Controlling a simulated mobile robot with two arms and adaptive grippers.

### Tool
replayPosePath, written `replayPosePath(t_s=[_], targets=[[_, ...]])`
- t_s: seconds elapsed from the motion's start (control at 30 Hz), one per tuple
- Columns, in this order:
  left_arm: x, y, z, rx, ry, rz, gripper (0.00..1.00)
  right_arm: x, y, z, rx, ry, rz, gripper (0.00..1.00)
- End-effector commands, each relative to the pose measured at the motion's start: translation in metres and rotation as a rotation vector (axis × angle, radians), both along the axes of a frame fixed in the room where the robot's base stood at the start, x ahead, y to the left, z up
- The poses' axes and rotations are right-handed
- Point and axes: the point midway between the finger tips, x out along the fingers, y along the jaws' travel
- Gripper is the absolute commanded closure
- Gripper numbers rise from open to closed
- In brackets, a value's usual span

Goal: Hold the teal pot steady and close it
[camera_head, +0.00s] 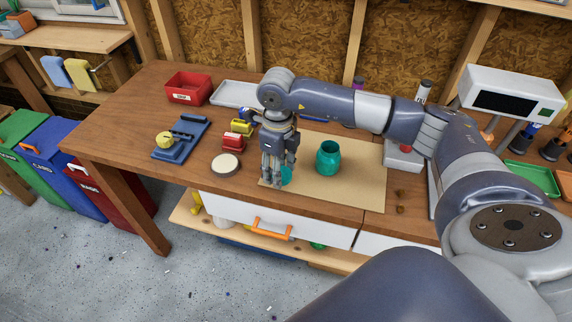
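The teal pot (328,160) stands upright on a tan board on the workbench. Its top looks open and dark inside. My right gripper (275,180) comes in from the right and points down over the board's left front, to the left of the pot and apart from it. A small teal piece (286,176), perhaps the lid, shows at its fingers and is partly hidden by them. Whether the fingers grip that piece cannot be told. My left gripper is out of view.
The tan board (350,188) has bare room around the pot. To its left are a round cream-topped disc (226,164), a red block (232,143), a blue fixture (181,137) and a red bin (188,88). The bench's front edge runs close below the gripper.

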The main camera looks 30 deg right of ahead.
Motion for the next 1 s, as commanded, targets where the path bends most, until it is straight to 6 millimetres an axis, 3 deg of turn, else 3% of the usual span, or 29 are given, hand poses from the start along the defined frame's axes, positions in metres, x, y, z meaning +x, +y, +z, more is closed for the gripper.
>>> replayPosePath(t_s=[0.2,0.4,0.6,1.0], targets=[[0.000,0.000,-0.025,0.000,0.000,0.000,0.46,-0.033,0.051,0.001,0.001,-0.004,0.007,0.61],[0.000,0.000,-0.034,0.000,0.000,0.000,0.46,-0.053,0.079,0.007,0.001,-0.002,0.003,0.61],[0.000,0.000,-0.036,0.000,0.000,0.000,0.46,-0.060,0.090,0.010,0.000,-0.001,0.000,0.61],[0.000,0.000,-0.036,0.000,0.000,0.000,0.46,-0.061,0.091,0.010,-0.001,0.000,0.001,0.61]])
